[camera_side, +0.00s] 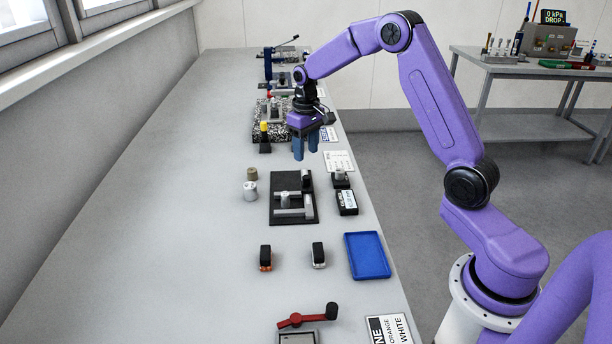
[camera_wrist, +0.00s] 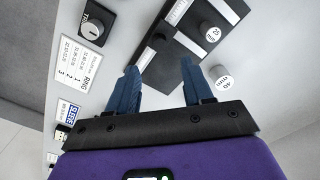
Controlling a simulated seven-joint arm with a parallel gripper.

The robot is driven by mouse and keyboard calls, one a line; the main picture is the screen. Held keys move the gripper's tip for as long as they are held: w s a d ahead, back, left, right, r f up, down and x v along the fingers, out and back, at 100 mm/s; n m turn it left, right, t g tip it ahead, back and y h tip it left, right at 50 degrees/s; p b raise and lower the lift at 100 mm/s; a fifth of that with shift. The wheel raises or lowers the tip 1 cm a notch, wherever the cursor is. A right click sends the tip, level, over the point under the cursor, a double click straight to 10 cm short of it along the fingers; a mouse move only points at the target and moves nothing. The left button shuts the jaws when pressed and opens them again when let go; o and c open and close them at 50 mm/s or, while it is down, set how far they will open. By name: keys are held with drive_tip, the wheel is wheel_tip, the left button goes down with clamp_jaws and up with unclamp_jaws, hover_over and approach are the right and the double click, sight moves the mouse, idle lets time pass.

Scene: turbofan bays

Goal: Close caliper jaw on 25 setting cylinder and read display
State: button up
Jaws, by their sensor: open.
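The caliper fixture (camera_side: 280,216) is a black board with pale bars, a scale strip and a black block (camera_side: 306,180). The setting cylinder (camera_side: 284,198) stands upright on the board between two pale bars. In the wrist view its top reads 25 (camera_wrist: 210,33). I cannot tell whether both bars touch it. The small black display box (camera_side: 347,202) sits right of the board; its reading is too small to make out. My gripper (camera_side: 305,150) is open and empty, pointing down above the bench beyond the board. Its fingers (camera_wrist: 160,88) also show in the wrist view, apart from the fixture.
A pale cylinder (camera_side: 250,191), marked 40 in the wrist view (camera_wrist: 222,81), and a brown one (camera_side: 252,174) stand left of the board. A knob box (camera_side: 341,178) and ring card (camera_side: 338,160) lie right. A blue tray (camera_side: 367,256) is nearer. The bench's left side is clear.

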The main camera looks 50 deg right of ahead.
sight(306, 177)
wheel_tip(306, 177, down, 9)
drive_tip(key=shift+f, duration=0.1)
idle(0.3)
